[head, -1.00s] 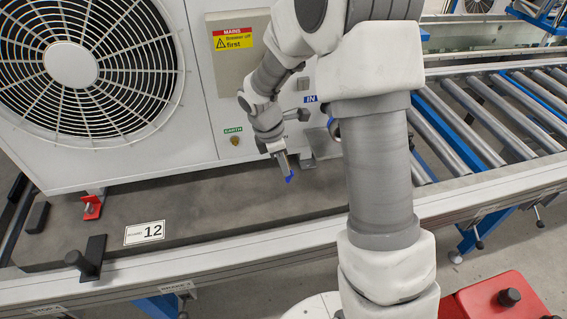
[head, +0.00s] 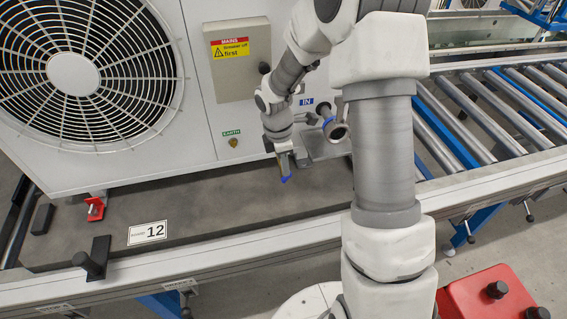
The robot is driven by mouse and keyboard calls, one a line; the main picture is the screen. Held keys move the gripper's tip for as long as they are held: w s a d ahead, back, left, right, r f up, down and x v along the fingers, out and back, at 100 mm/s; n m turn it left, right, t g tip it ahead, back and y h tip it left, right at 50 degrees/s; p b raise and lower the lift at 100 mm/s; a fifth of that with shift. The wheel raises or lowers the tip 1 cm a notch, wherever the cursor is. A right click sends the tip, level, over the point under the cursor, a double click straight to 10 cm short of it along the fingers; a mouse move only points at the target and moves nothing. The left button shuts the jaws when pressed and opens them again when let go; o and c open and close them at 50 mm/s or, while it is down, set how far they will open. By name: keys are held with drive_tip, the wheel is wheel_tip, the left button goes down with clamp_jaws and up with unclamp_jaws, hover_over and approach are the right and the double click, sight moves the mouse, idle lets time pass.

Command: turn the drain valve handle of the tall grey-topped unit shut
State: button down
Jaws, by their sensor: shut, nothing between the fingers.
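A large white unit (head: 200,123) with a round fan grille fills the upper left of the head view; its top is out of frame, so I cannot see whether it is grey. My gripper (head: 286,179) points down over the dark base slab in front of the unit, left of and below these fittings. It looks shut and empty, with blue at the tips.
A grey mains box (head: 237,75) with a yellow warning label sits on the unit's front. A roller conveyor (head: 490,110) runs off right. A red block (head: 490,295) is at lower right.

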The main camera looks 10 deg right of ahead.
drive_tip(key=shift+d+r, duration=0.15)
drive_tip(key=shift+r, duration=0.05)
drive_tip(key=shift+d+f+p, duration=0.2)
drive_tip(key=shift+d+p, duration=0.6)
drive_tip(key=shift+p, duration=0.55)
drive_tip(key=shift+d+f+p, duration=0.35)
drive_tip(key=shift+d+p, duration=0.15)
drive_tip(key=shift+d, duration=0.1)
drive_tip(key=shift+d+f, duration=0.15)
drive_tip(key=shift+f, duration=0.05)
